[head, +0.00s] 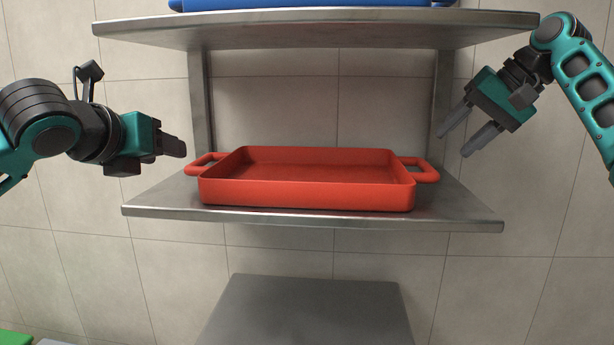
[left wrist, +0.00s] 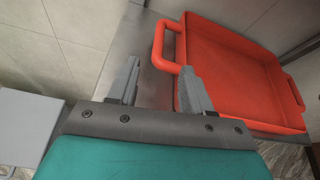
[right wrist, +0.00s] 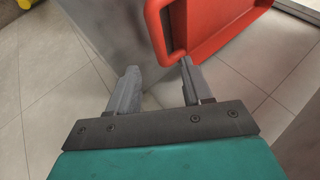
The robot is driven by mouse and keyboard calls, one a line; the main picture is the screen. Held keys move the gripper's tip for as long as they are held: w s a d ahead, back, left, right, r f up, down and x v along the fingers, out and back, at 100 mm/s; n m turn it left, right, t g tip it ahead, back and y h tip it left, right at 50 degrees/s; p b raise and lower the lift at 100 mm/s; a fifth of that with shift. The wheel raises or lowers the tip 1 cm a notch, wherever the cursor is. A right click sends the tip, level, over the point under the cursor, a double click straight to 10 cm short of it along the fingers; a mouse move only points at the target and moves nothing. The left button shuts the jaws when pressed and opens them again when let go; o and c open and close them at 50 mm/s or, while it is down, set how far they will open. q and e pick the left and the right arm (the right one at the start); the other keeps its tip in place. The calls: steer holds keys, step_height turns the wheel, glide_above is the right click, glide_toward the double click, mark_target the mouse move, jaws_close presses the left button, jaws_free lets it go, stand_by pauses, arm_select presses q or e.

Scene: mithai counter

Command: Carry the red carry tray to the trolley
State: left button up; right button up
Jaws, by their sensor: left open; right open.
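The red carry tray (head: 305,190) sits level on the middle metal shelf, with a loop handle at each end, and its inside looks empty. My left gripper (head: 180,146) is open, just left of and slightly above the tray's left handle (head: 204,163). In the left wrist view the tray (left wrist: 225,70) lies beyond the fingers, with its near handle (left wrist: 165,48) ahead of them. My right gripper (head: 455,138) is open, above and right of the right handle (head: 424,170). In the right wrist view the tray (right wrist: 210,30) lies past the fingertips. I cannot identify the trolley.
The metal shelf (head: 312,219) holding the tray has bare strips at both ends. An upper shelf (head: 320,30) overhangs it with a blue object (head: 300,4) on top. A grey surface (head: 310,310) lies below. A green item (head: 14,338) shows at lower left.

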mark_target(197, 161)
arm_select(q)
steer(key=x, duration=1.3)
arm_select(e)
steer(key=x, duration=0.7)
steer(key=shift+w+a+f, duration=0.1)
steer(key=shift+a+f, duration=0.05)
steer(key=shift+f, duration=0.1)
arm_select(q)
steer(key=shift+c, duration=0.3)
arm_select(e)
steer(key=shift+c, duration=0.3)
arm_select(q)
steer(key=shift+a, duration=0.1)
jaws_close()
arm_select(e)
jaws_close()
